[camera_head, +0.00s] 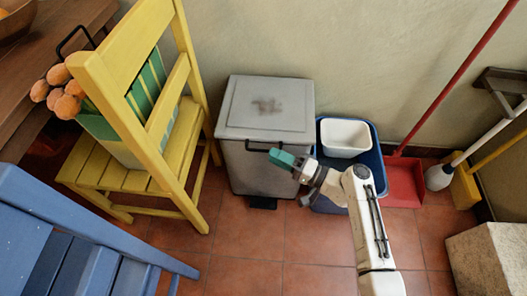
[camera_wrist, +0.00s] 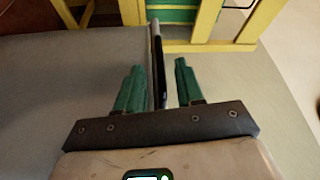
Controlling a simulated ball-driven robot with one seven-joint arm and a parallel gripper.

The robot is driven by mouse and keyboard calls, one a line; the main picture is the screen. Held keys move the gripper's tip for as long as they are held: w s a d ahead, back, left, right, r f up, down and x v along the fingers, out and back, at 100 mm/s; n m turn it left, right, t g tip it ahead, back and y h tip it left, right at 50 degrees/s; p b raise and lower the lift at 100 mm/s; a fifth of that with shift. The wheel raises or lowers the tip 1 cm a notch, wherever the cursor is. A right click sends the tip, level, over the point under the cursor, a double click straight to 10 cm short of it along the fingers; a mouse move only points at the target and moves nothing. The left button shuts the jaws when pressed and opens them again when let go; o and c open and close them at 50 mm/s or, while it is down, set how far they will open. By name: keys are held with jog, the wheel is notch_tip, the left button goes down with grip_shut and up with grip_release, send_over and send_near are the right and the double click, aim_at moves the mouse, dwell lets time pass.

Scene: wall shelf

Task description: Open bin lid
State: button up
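The grey bin (camera_head: 265,165) stands on the floor against the wall. Its lid (camera_head: 262,103), with a dark smudge on top, lies flat and closed. A dark handle (camera_head: 259,150) sticks out at the upper front of the bin, and a black pedal (camera_head: 263,203) is at its foot. My gripper (camera_head: 281,158) is at the handle's right part, with its green fingers pointing left. In the wrist view the fingers of my gripper (camera_wrist: 158,66) are apart, with the dark handle bar (camera_wrist: 157,62) between them and a small gap on each side.
A yellow chair (camera_head: 128,85) holding a green striped box stands left of the bin. A blue bin (camera_head: 379,172) with a white tub (camera_head: 345,136) is at its right. A red dustpan (camera_head: 405,182) stands further right, and a blue chair (camera_head: 70,245) is at front left. Tiled floor lies clear in front.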

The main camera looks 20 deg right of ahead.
aim_at(263, 151)
jog(key=shift+b+x, duration=0.35)
jog(key=shift+x, duration=2.1)
jog(key=shift+c, duration=0.5)
grip_shut()
